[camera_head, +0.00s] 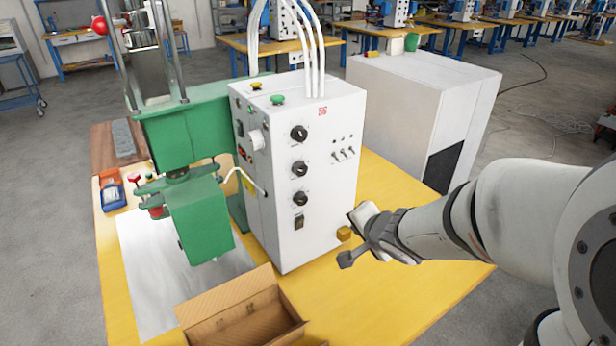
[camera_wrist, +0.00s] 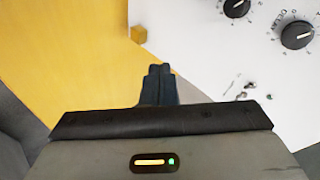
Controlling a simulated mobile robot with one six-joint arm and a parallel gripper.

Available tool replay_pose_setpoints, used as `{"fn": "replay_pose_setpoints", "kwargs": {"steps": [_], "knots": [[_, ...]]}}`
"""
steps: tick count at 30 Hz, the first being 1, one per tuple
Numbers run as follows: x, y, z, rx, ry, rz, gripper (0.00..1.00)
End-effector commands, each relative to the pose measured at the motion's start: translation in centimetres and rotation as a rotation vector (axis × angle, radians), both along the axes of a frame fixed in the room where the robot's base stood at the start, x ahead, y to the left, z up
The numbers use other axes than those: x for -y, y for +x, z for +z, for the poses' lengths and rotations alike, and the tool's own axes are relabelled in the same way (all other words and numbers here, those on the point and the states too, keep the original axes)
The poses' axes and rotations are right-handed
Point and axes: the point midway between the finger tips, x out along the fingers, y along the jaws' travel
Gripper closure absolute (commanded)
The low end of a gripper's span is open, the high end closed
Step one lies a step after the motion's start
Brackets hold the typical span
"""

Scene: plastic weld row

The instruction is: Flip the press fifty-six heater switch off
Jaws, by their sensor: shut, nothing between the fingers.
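A tall white control box (camera_head: 304,168) with a red "56" mark stands on the yellow table. My gripper (camera_head: 346,259) is low at the right of the box front, shut and empty. Its dark fingers (camera_wrist: 158,84) show together in the wrist view, apart from the toggles.
A small yellow block (camera_head: 344,233) lies near the box's lower right edge. An open cardboard box (camera_head: 240,312) sits in front, and a green press (camera_head: 190,150) stands at the left. A large white cabinet (camera_head: 420,105) stands behind. The table's right front (camera_head: 385,300) is clear.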

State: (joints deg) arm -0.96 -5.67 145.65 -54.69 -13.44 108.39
Motion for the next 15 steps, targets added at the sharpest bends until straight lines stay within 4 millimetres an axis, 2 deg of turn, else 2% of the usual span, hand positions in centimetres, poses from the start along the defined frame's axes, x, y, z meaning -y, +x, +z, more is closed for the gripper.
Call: {"fn": "replay_pose_setpoints", "kwargs": {"steps": [3,6,10,15], "knots": [[-2.6,-0.1,-1.4,-0.045,0.169,0.015,1.0],[-4.0,-0.4,-2.0,-0.082,0.264,0.023,1.0],[-4.9,-0.7,-2.3,-0.109,0.321,0.027,1.0],[-5.0,-0.7,-2.3,-0.112,0.33,0.027,1.0]]}}
